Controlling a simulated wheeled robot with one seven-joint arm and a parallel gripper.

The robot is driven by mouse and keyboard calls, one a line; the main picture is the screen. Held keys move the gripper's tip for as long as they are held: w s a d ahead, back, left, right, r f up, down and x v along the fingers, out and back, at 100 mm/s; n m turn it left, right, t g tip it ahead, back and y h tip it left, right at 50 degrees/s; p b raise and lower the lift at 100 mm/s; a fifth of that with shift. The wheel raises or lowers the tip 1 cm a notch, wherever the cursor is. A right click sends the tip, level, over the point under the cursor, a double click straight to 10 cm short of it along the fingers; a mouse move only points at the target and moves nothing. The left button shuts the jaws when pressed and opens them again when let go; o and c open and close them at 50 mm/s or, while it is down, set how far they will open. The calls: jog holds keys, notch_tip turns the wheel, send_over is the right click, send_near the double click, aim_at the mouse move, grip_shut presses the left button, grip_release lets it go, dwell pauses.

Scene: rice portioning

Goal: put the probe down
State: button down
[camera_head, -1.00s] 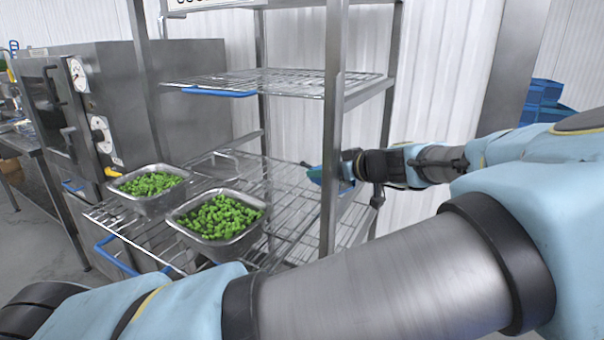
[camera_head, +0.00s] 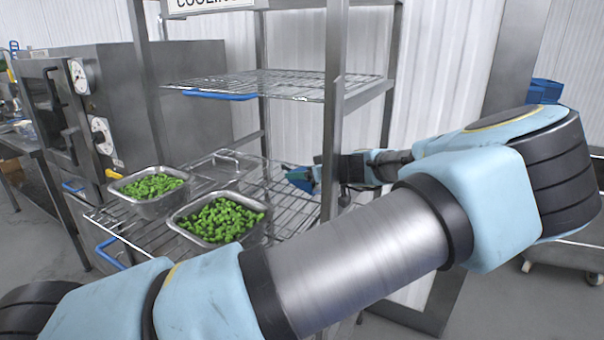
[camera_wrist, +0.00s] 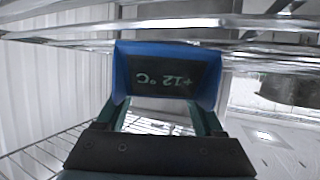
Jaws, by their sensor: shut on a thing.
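The probe (camera_wrist: 165,73) is a blue-cased device with a dark display reading "+12 °C", upside down in the wrist view. My gripper (camera_wrist: 165,118) is shut on it, with a finger on each side of the case. In the head view the blue probe (camera_head: 300,179) shows at the tip of my gripper (camera_head: 318,173), by the rack's front post and above the wire shelf (camera_head: 290,215). I cannot tell whether the probe touches the shelf.
Two steel pans of green vegetables, the left one (camera_head: 140,206) and the nearer one (camera_head: 190,232), stand on the shelf. The rack post (camera_head: 333,120) is close to my gripper. An upper shelf (camera_head: 290,84) is above.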

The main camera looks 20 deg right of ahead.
jog(key=shift+c, duration=1.4)
grip_release()
jog(key=shift+s+d+b, duration=0.15)
jog(key=shift+s+b, duration=0.15)
jog(key=shift+s, duration=0.05)
jog(key=b+v, duration=0.2)
jog(key=v, duration=0.4)
jog(key=shift+s+r+b, duration=0.3)
jog(key=shift+s+b, duration=0.05)
jog(key=shift+b, duration=0.05)
